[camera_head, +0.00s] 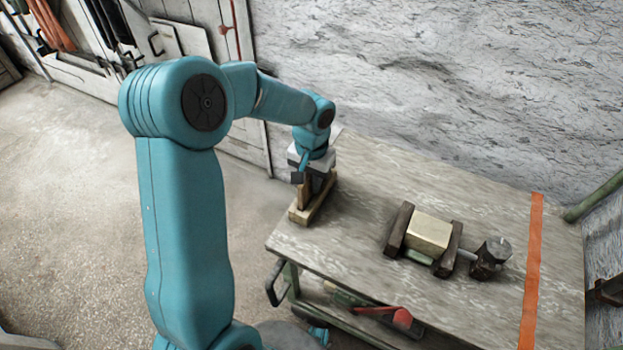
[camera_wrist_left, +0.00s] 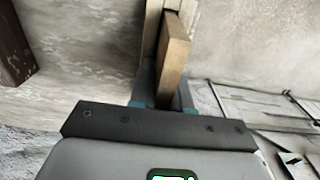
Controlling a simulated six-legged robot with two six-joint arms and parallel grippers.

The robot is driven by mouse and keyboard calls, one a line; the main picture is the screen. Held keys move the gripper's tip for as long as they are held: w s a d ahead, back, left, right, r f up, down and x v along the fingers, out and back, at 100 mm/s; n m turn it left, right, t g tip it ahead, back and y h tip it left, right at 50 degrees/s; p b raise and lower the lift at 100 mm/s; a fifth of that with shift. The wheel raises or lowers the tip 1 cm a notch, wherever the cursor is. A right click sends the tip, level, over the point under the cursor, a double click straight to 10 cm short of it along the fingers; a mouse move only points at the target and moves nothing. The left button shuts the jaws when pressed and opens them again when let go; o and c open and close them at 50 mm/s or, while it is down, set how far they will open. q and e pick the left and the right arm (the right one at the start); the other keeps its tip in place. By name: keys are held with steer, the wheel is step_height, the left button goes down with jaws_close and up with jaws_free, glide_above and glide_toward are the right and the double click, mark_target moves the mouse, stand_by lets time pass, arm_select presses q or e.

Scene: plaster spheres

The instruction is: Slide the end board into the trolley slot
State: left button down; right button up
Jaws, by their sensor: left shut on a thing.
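My left gripper (camera_head: 311,177) is above the far-left end of the grey trolley top (camera_head: 375,180). It is shut on a thin upright wooden board (camera_wrist_left: 174,62), which stands between the fingers in the left wrist view. In the head view the gripper partly hides the board (camera_head: 304,194). A low wooden rail piece (camera_head: 319,207) lies along the trolley's left edge, under and beside the board; a pale wooden strip (camera_wrist_left: 152,28) runs close beside it in the wrist view. I cannot tell whether the board's lower edge is in the slot. My right gripper is not in view.
A pale block (camera_head: 429,232) sits between two dark bars (camera_head: 398,229) mid-trolley, with a dark clamp-like piece (camera_head: 489,260) to its right. An orange strip (camera_head: 531,270) crosses the right end. A red item (camera_head: 401,318) is on the lower shelf. A rough wall stands behind.

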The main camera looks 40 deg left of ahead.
arm_select(q)
steer(key=shift+f+b, duration=0.55)
steer(key=shift+f, duration=0.25)
steer(key=c, duration=1)
jaws_free()
steer(key=shift+r, duration=0.1)
steer(key=shift+r+p, duration=1.6)
steer(key=shift+r, duration=0.35)
